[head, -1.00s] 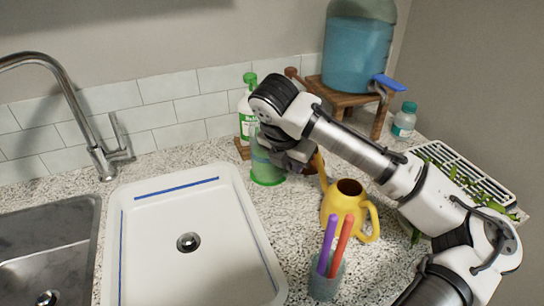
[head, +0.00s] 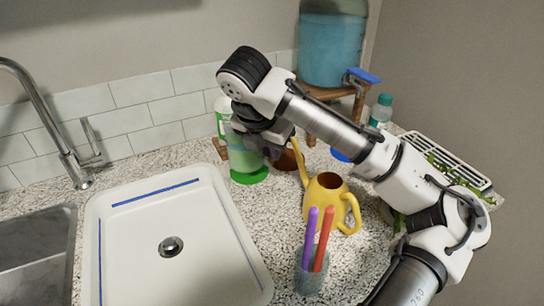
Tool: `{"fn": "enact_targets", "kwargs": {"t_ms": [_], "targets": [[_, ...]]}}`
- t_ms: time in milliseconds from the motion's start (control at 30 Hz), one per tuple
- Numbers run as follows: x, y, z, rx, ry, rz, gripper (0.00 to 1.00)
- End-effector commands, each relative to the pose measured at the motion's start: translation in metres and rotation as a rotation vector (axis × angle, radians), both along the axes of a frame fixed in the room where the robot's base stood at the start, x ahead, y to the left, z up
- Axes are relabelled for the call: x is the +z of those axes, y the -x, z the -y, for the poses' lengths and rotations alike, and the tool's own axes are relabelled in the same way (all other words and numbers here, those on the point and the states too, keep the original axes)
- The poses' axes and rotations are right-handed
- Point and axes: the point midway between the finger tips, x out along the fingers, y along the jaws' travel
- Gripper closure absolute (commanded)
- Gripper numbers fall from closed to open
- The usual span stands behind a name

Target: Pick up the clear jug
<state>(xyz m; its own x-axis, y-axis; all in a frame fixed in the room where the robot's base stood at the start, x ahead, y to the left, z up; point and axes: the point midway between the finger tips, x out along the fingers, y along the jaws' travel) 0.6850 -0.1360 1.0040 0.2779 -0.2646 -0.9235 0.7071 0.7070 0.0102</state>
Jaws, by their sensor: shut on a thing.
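The clear jug (head: 241,157) is a see-through vessel with a greenish look on the counter's back part, in front of a white and green bottle. My gripper (head: 262,146) is at its right side, shut on it; the fingers are partly hidden by my dark wrist. A bright green disc (head: 249,177) lies on the counter right under the jug. I cannot tell whether the jug touches the disc or hangs just above it. The jug looks about upright; its upper part is partly covered by my gripper.
A yellow watering can (head: 325,195) and a cup (head: 311,278) with purple and orange handles stand right and front. A white basin (head: 105,235) is left. The white and green bottle (head: 222,108), a blue water dispenser (head: 331,50) and a teal-capped bottle (head: 381,110) stand behind.

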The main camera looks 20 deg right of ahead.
Motion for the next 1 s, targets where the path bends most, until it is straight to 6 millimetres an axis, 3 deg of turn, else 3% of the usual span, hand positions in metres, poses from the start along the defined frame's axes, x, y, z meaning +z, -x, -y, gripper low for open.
{"fn": "enact_targets", "kwargs": {"t_ms": [400,600,1000], "targets": [[-0.002,0.078,-0.075,0.01,0.006,0.002,1.0],[-0.002,0.107,-0.102,0.006,0.004,0.002,1.0],[-0.001,0.124,-0.118,0.002,0.0,0.0,1.0]]}}
